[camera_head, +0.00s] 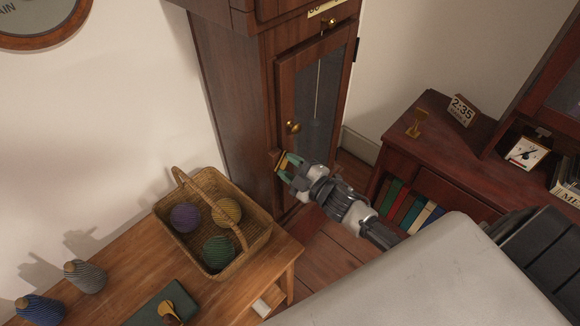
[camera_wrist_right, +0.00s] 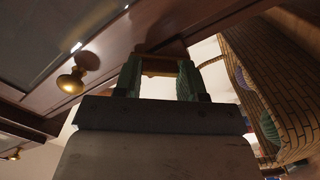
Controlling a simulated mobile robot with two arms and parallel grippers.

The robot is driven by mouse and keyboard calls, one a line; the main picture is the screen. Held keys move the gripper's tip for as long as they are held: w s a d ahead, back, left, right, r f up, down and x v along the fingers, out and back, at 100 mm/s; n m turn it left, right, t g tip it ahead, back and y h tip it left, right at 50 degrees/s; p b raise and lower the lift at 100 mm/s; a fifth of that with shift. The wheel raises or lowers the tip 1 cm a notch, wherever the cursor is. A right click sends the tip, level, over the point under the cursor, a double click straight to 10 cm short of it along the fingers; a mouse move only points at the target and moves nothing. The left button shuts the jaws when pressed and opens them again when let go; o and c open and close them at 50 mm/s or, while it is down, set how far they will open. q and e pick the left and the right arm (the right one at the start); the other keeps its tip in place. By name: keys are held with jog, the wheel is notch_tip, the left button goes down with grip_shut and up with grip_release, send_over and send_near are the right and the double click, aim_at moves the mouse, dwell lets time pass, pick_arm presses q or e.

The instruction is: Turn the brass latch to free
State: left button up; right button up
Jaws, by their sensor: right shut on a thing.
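The tall wooden clock case (camera_head: 235,90) has a glazed door (camera_head: 311,100) that looks closed. My right gripper (camera_head: 283,163) is at the lower left edge of this door, with its green-padded fingers shut on the brass latch. In the right wrist view, the brass latch (camera_wrist_right: 163,66) shows as a dull golden bar between the fingertips (camera_wrist_right: 160,78). The fingers hide part of it, so its exact angle is hard to tell. A round brass knob (camera_head: 292,127) sits on the door just above my gripper; it also shows in the right wrist view (camera_wrist_right: 72,82). My left gripper is out of view.
A wicker basket (camera_head: 255,236) with yarn balls stands on a wooden bench (camera_head: 112,284) left of my right gripper.

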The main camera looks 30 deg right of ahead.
jog(key=shift+n+b, duration=0.85)
jog(key=shift+n, duration=2.85)
jog(key=o, duration=0.9)
jog(key=b+v, duration=0.1)
jog(key=v, duration=1)
jog(key=shift+f, duration=0.1)
